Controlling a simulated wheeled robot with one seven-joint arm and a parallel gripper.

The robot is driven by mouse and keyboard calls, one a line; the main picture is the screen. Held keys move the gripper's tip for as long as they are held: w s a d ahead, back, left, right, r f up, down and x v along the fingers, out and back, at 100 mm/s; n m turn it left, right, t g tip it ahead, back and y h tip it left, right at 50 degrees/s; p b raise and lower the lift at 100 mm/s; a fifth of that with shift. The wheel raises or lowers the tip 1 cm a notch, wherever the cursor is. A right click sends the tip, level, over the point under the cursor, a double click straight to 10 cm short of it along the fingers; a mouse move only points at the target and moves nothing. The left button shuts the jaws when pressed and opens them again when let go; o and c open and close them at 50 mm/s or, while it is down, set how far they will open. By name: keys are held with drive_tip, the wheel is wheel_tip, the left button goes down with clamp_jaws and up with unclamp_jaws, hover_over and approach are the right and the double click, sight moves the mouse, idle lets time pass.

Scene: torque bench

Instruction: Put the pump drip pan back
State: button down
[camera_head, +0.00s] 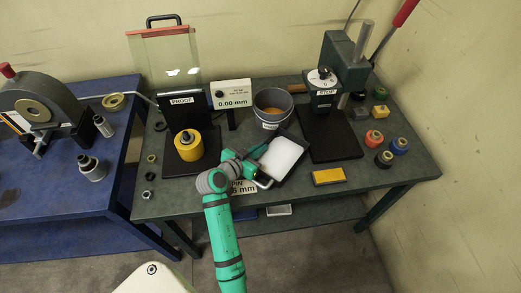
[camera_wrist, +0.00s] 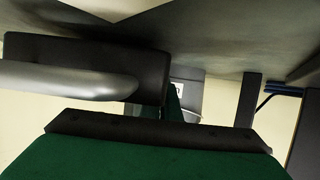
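A black-rimmed tray with a white inside (camera_head: 283,158) lies askew on the green bench, left of the press plate. A smaller pale tray (camera_head: 278,210) shows below the bench's front edge. I cannot tell which of them is the pump drip pan. My gripper (camera_head: 259,176) is at the bench's front edge, beside the lower left of the black-rimmed tray. A bent silver bar (camera_head: 264,184) shows at it. In the wrist view a thick silver bar (camera_wrist: 70,80) crosses close in front of a dark block. Whether my fingers are shut on anything is unclear.
The press (camera_head: 345,65) with a red lever stands at the back right. A grey bucket (camera_head: 272,105) stands behind the tray. A yellow cylinder (camera_head: 188,146) is to the left. A yellow block (camera_head: 328,176) and several coloured pots are to the right.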

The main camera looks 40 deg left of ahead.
drive_tip(key=shift+f, duration=0.45)
drive_tip(key=shift+f, duration=0.1)
drive_tip(key=c, duration=2)
unclamp_jaws()
drive_tip(key=shift+f, duration=0.1)
drive_tip(key=v, duration=1.2)
drive_tip(key=shift+s, duration=0.15)
